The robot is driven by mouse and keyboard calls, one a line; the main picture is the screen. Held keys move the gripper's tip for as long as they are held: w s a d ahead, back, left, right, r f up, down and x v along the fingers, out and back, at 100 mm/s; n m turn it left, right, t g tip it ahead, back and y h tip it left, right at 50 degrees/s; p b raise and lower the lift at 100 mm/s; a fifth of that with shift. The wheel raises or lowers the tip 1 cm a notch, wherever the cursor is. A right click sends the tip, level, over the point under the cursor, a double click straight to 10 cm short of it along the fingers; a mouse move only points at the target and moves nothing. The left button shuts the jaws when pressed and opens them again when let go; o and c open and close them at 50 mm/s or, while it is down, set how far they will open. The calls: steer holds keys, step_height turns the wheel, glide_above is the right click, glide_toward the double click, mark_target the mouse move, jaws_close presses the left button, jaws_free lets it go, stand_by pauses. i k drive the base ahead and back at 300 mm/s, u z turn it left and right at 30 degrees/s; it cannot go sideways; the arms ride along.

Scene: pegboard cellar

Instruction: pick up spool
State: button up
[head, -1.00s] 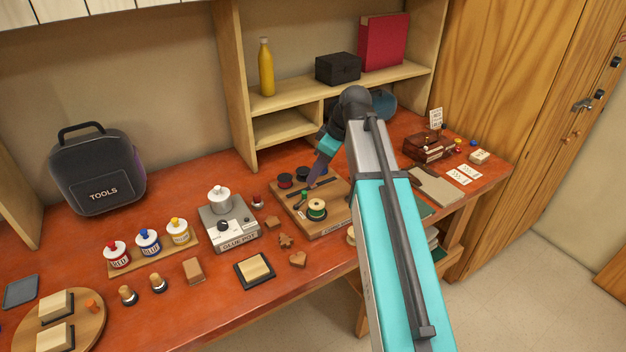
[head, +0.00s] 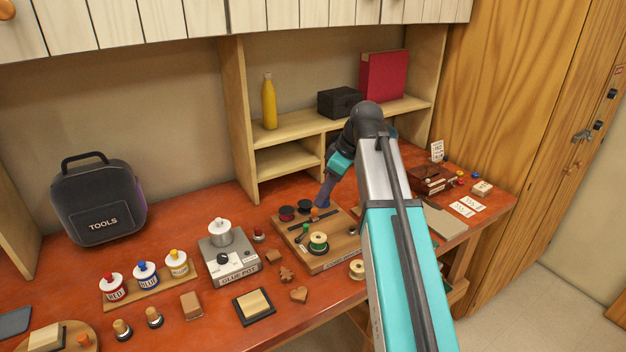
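A wooden board (head: 343,252) lies on the red-brown bench and carries several spools. A green spool (head: 318,243) stands at its front, a dark red spool (head: 287,213) and a black spool (head: 305,207) at its back left. Another spool, pale with a greenish top (head: 357,268), stands off the board near the bench's front edge, beside my arm. My gripper (head: 322,206) points down over the back of the board, just right of the black spool. Its fingers are small and seen from behind, so their opening is unclear. I see no spool in it.
A glue pot unit (head: 229,262) stands left of the board, with small brown shapes (head: 286,274) between. Paint pots (head: 146,273) and a tool bag (head: 98,200) are farther left. A shelf (head: 300,122) rises behind. A brown box (head: 432,180) is at right.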

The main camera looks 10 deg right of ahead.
mark_target(318, 245)
steer(key=u, duration=0.05)
steer(key=k, duration=1)
steer(key=z, duration=0.05)
